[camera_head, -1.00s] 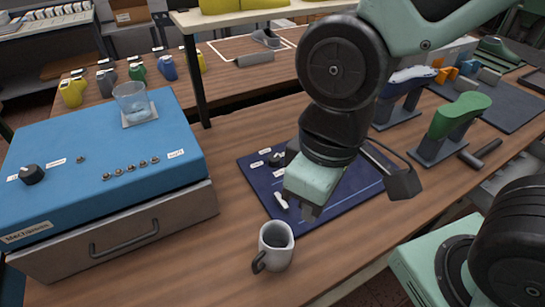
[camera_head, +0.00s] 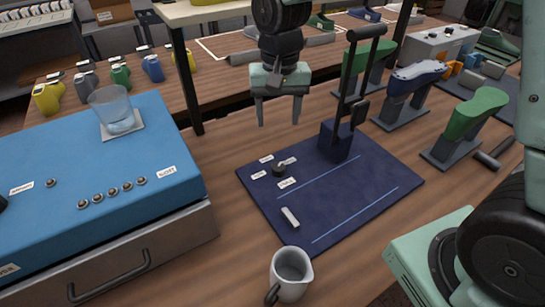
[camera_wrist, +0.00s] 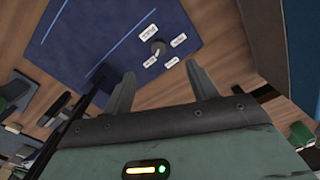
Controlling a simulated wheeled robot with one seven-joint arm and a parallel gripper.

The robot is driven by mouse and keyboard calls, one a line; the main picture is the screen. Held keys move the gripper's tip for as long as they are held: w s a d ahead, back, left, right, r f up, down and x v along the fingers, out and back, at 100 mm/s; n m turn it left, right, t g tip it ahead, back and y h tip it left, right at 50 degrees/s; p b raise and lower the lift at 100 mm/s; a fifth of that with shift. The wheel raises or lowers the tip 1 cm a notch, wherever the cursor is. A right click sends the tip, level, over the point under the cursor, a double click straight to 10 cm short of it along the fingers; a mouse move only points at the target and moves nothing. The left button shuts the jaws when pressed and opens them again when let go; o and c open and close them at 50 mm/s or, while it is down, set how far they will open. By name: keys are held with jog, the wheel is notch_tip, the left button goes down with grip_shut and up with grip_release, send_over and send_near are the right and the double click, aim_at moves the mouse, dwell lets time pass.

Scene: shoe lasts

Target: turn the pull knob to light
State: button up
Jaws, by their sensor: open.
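A small dark round knob (camera_head: 279,170) stands on the dark blue panel (camera_head: 365,165), with several white labels around it. The knob also shows in the wrist view (camera_wrist: 158,47), above the gap between the fingers. My gripper (camera_head: 278,118) points down with its fingers apart and nothing between them. In the head view it appears above the knob, not touching it. In the wrist view my gripper (camera_wrist: 162,85) shows both fingers, clear of the labels.
A tall dark lever (camera_head: 352,85) stands on the panel right of the knob. A white piece (camera_head: 290,217) lies on the panel's near part. A grey mug (camera_head: 291,272) stands in front. A blue box (camera_head: 150,185) with a glass (camera_head: 113,112) is left. Shoe lasts (camera_head: 470,115) stand right.

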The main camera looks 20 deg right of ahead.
aim_at(278, 166)
jog(key=shift+m, duration=0.5)
jog(key=f, duration=0.6)
jog(key=w+d+f+p, duration=0.1)
jog(key=f, duration=0.5)
jog(key=w+f+p, duration=0.1)
jog(key=f, duration=0.5)
jog(key=shift+w+d+f, duration=0.1)
jog(key=shift+w+d, duration=0.05)
jog(key=shift+w, duration=0.1)
jog(key=c, duration=1)
